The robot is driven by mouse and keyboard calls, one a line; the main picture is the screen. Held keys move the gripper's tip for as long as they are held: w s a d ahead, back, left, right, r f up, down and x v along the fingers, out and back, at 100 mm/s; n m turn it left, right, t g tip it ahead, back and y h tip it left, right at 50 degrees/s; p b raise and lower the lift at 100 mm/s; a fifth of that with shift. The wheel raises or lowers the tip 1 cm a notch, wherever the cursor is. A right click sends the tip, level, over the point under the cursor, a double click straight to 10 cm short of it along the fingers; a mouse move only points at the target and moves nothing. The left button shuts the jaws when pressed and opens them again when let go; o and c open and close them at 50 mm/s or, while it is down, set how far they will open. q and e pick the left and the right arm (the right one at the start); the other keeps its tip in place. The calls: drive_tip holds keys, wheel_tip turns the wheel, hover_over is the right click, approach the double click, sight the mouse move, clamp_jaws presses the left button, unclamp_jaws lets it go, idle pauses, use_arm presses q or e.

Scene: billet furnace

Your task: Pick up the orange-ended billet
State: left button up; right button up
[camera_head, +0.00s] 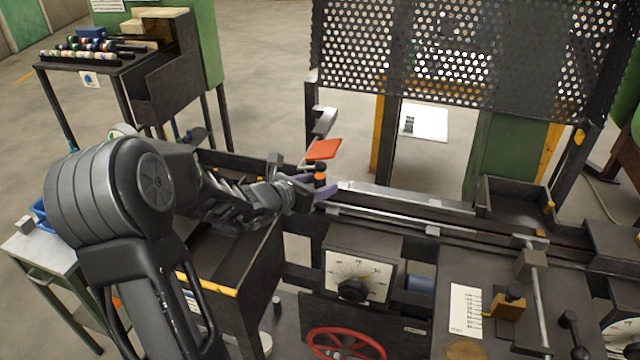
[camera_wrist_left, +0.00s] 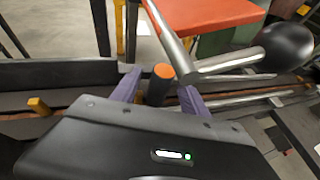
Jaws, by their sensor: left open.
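The orange-ended billet (camera_wrist_left: 157,88) is a dark cylinder standing up with its orange end on top in the left wrist view. In the head view its orange end (camera_head: 320,180) shows just below a black knob, and the rest is hidden. My left gripper (camera_head: 311,186) is open, with its purple fingers at the billet. In the left wrist view the fingers of the left gripper (camera_wrist_left: 159,97) stand one on each side of the billet, with gaps visible. My right gripper is not in view.
A lever with a black ball knob (camera_wrist_left: 288,46) and an orange plate (camera_head: 323,150) are close to the gripper. A perforated guard (camera_head: 460,50) rises behind the machine. A rail (camera_head: 400,218) runs right. Several colour-ended billets (camera_head: 90,54) lie on a far-left stand.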

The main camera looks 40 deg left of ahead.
use_arm(q)
drive_tip(key=shift+w+f, duration=0.25)
drive_tip(key=shift+w, duration=0.3)
drive_tip(key=shift+c, duration=0.2)
clamp_jaws()
idle(0.4)
drive_tip(key=shift+r, duration=0.1)
